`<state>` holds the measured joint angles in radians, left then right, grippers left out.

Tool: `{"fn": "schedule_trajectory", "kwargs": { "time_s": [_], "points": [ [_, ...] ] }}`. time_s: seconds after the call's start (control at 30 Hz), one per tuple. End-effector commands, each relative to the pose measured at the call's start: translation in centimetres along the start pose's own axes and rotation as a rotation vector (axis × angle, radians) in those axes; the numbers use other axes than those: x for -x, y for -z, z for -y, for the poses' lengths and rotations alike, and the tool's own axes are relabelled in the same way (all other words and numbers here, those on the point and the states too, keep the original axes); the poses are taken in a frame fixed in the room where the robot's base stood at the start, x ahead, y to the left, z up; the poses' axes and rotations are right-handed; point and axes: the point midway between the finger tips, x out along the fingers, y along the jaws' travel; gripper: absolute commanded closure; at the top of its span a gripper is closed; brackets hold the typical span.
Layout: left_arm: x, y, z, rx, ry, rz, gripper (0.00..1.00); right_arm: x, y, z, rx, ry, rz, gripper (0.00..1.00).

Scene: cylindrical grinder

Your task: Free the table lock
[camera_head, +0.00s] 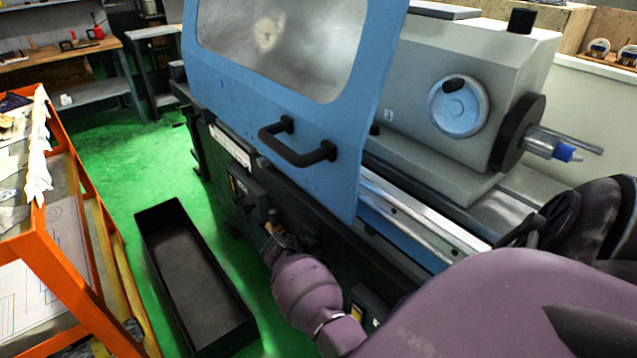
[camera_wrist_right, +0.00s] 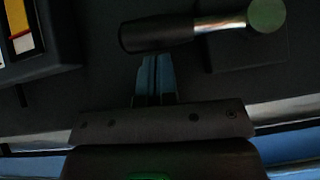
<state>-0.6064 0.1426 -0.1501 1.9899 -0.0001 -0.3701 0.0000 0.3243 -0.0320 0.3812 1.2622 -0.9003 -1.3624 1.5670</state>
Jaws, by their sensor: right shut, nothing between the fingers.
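The lock lever shows in the right wrist view: a dark rounded grip (camera_wrist_right: 157,33) on a short silver shaft (camera_wrist_right: 218,24), ending in a round greenish hub (camera_wrist_right: 266,14). It lies roughly level across the picture. My right gripper (camera_wrist_right: 156,62) is shut and empty, its blue-grey fingertips just below the grip; I cannot tell whether they touch it. In the head view my right gripper (camera_head: 281,238) is at the grinder's dark front, below the blue door (camera_head: 345,110), and its own wrist partly hides the lever area. My left gripper is not in view.
A black door handle (camera_head: 297,150) juts out above my right gripper. A dark control box (camera_head: 248,192) is beside it. A black open bin (camera_head: 190,270) stands on the green floor, with an orange rack (camera_head: 60,270) at left. Green floor (camera_head: 110,160) is clear behind.

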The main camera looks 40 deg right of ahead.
Motion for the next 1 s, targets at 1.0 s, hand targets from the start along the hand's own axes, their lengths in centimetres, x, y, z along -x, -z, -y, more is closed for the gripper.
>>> {"fn": "schedule_trajectory", "kwargs": {
  "time_s": [1.0],
  "points": [
    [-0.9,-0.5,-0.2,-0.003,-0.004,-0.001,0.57,-1.6,-0.3,-0.2,-0.034,0.029,-0.001,1.00]
  ]
}}
